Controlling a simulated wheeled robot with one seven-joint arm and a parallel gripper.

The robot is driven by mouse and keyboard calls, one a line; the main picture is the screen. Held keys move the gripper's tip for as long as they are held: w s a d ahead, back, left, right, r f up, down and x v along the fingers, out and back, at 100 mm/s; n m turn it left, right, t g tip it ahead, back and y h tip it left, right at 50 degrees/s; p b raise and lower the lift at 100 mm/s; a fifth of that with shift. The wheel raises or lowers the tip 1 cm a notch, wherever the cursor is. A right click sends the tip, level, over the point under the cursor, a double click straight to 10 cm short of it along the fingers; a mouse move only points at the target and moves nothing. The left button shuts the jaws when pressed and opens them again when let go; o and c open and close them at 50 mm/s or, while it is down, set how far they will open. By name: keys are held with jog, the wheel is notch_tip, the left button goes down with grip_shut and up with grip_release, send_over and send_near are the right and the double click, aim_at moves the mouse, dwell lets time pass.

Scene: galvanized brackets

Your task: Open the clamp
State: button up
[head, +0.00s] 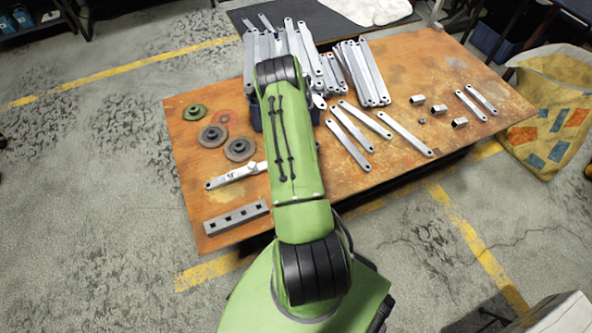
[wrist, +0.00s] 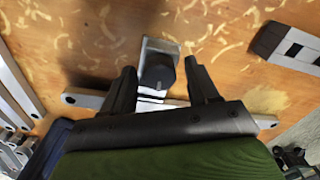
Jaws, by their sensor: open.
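In the wrist view, the clamp shows as a small metal piece (wrist: 160,47) with a dark block or handle (wrist: 157,72) on the wooden table. My gripper (wrist: 159,76) is open, one finger on each side of the dark block. I cannot tell whether either finger touches it. A pale flat bar (wrist: 83,99) runs crosswise there, partly hidden by my gripper. In the head view, a pale bar with a small fitting (head: 228,177) lies left of my arm and is probably the same assembly. My arm hides my gripper in the head view.
A grey bar with square holes (head: 237,216) lies near the table's front left edge; it also shows in the wrist view (wrist: 290,46). Dark discs (head: 212,135) lie at left. A blue bin (head: 256,117) and stacked metal strips (head: 363,75) stand behind; loose strips lie right.

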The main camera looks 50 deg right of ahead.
jog(key=m, duration=0.4)
jog(key=shift+m, duration=0.4)
jog(key=m, duration=0.9)
jog(key=c, duration=0.9)
jog(key=shift+c, duration=0.2)
